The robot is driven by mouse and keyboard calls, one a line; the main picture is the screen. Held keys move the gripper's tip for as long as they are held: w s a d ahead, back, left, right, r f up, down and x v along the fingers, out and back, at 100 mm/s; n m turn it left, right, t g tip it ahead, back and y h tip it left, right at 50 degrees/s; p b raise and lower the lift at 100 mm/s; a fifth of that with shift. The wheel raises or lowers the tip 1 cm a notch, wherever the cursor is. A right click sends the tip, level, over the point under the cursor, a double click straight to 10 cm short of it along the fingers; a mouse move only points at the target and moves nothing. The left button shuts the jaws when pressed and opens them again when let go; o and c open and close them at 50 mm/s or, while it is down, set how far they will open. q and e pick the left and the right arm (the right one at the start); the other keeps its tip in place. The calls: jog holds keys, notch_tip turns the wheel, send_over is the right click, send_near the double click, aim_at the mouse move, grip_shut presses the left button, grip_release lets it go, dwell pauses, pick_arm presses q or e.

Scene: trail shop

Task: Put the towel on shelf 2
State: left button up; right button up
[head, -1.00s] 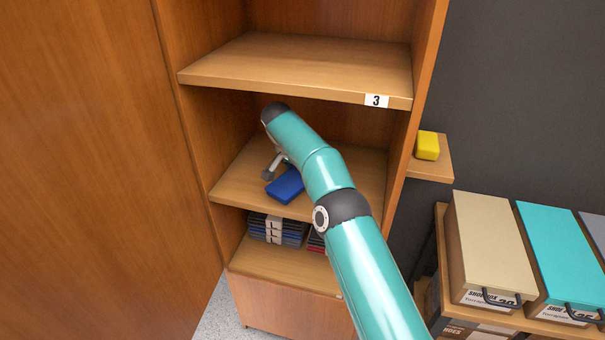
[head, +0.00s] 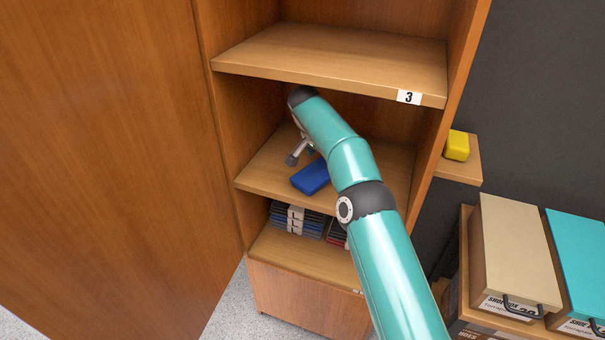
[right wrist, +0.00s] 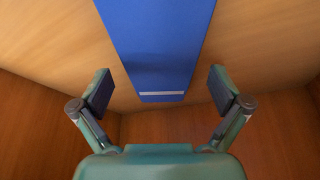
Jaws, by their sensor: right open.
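The towel is a folded blue block (head: 311,177) lying on the middle shelf (head: 262,173), the level just below the board labelled 3. My right arm reaches into this bay, and my right gripper (head: 300,152) is at the towel's far left side, partly hidden by the arm. In the right wrist view the gripper (right wrist: 161,92) is open with nothing between its fingers. The blue towel (right wrist: 160,45) lies beyond them, centred, with a pale stripe near its close end. No contact shows. My left gripper is out of view.
Shelf 3 (head: 340,58) is bare above the arm. At right are a yellow block (head: 457,145) on a small ledge and shoe boxes (head: 515,245). The cabinet's side walls flank the arm.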

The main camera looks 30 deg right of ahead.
aim_at(301, 184)
jog(key=a+b, duration=0.1)
jog(key=s+a+b, duration=0.1)
jog(key=shift+a+r+b, duration=0.15)
jog(key=shift+a+b, duration=0.2)
jog(key=a+b, duration=0.1)
jog(key=a, duration=0.1)
jog(key=s+a, duration=0.1)
jog(key=a, duration=0.2)
jog(key=s+a+b, duration=0.1)
jog(key=a, duration=0.2)
jog(key=shift+s+r+b, duration=0.2)
jog(key=shift+r+b, duration=0.05)
jog(key=shift+b, duration=0.05)
jog(key=shift+s+a, duration=0.2)
jog(key=shift+a, duration=0.4)
